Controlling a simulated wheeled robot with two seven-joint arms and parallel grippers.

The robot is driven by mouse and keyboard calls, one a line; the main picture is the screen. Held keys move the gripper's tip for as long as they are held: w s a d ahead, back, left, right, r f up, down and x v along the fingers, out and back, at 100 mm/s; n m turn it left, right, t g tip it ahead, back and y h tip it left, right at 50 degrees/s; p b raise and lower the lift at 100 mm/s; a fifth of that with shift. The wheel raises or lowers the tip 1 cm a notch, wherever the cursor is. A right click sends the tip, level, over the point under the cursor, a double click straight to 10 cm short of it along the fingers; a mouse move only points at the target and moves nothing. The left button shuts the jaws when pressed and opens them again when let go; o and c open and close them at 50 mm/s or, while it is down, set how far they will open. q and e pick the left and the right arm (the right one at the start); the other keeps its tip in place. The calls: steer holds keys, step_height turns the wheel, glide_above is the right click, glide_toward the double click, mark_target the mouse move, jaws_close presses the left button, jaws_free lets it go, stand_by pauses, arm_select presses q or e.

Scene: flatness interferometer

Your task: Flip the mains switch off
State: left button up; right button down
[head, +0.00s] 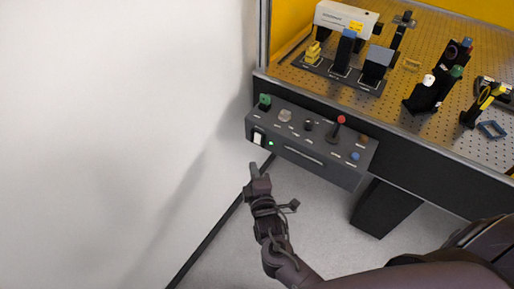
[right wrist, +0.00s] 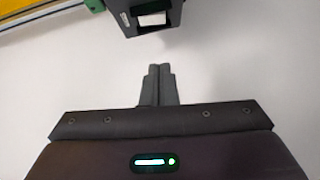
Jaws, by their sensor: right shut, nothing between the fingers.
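The mains switch (head: 257,138) is a white rocker at the left end of the dark control panel (head: 310,160), beside a small lit green lamp (head: 271,143). In the right wrist view the white rocker (right wrist: 152,19) shows at the top, in the end of the dark panel (right wrist: 130,28). My right gripper (head: 254,170) is shut and empty, a little below and in front of the switch, apart from it. Its two fingertips (right wrist: 160,70) lie together in the right wrist view, pointing toward the switch. My left gripper is not in view.
The panel also carries a green knob (head: 264,101), a red-topped lever (head: 340,121) and a blue button (head: 355,156). Above it is a perforated bench (head: 430,70) with optical mounts. A white wall (head: 120,120) stands close at the left. The floor below is clear.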

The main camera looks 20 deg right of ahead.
glide_toward(255, 140)
steer(key=w+a, duration=0.3)
steer(key=w+d, duration=0.1)
steer(key=d+p, duration=0.1)
steer(key=w+d, duration=0.1)
steer(key=shift+w+d+f, duration=0.2)
steer(key=shift+w+f, duration=0.1)
steer(key=shift+w, duration=0.05)
steer(key=shift+w+d+f, duration=0.1)
